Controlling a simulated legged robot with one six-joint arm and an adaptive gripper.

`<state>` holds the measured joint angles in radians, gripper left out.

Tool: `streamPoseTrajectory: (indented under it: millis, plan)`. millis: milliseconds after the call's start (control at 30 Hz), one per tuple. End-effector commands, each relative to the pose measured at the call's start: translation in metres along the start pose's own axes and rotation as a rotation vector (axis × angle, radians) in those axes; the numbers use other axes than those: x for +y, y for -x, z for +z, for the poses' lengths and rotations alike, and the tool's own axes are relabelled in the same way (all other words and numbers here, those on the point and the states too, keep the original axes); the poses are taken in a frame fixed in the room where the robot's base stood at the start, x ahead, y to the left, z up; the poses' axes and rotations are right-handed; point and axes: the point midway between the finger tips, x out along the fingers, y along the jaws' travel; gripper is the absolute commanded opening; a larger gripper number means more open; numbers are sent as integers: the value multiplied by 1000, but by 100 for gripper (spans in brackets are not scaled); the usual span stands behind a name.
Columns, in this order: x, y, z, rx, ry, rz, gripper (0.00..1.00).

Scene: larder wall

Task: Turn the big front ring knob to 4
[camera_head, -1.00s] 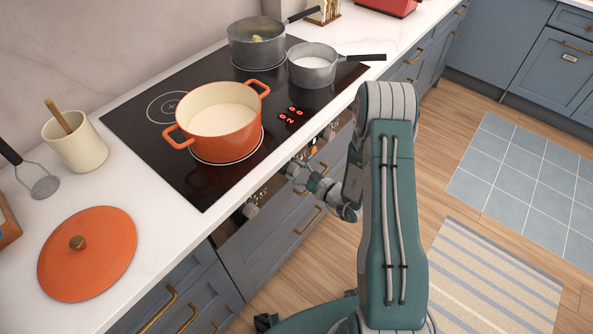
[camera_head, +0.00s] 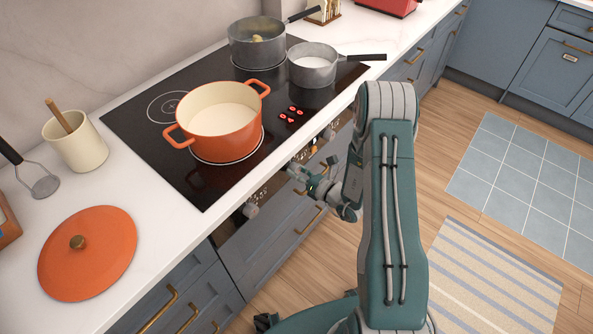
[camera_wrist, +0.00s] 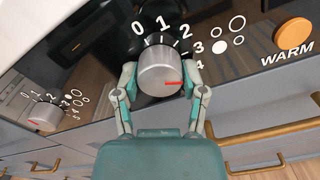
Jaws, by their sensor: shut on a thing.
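The knob (camera_wrist: 160,74) in the middle of the wrist view is a grey cylinder with a red pointer line. The line points right, just below the printed 4, which is partly cut by my finger. Numbers 0 to 4 curve around it, and circle marks, one filled, stand to its right. My gripper (camera_wrist: 160,84) is shut on this knob, one finger on each side. In the head view my gripper (camera_head: 307,176) is at the hob's front panel, and the knob is mostly hidden. The red display (camera_head: 291,115) seems to show a 4 at lower left.
A second knob (camera_wrist: 43,117) is at the left, and an orange WARM button (camera_wrist: 293,32) at the right. An orange pot (camera_head: 226,123) stands on the hob, with two grey pans behind. Brass drawer handles (camera_wrist: 262,133) lie below the panel.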

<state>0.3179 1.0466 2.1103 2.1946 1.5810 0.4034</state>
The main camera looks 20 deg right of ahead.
Motion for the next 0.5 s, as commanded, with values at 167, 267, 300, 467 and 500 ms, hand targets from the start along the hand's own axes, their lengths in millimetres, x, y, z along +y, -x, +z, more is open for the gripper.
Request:
streamPoseTrajectory:
  millis: [167,267,300,467,500]
  plan:
    - [-1,1,-3,7,-70,-6,7]
    - [-1,1,-2,7,-92,-6,7]
    - [-1,0,-2,7,-99,-6,7]
    - [-1,0,-2,6,-111,-6,7]
    - [-1,0,-2,6,-112,-6,7]
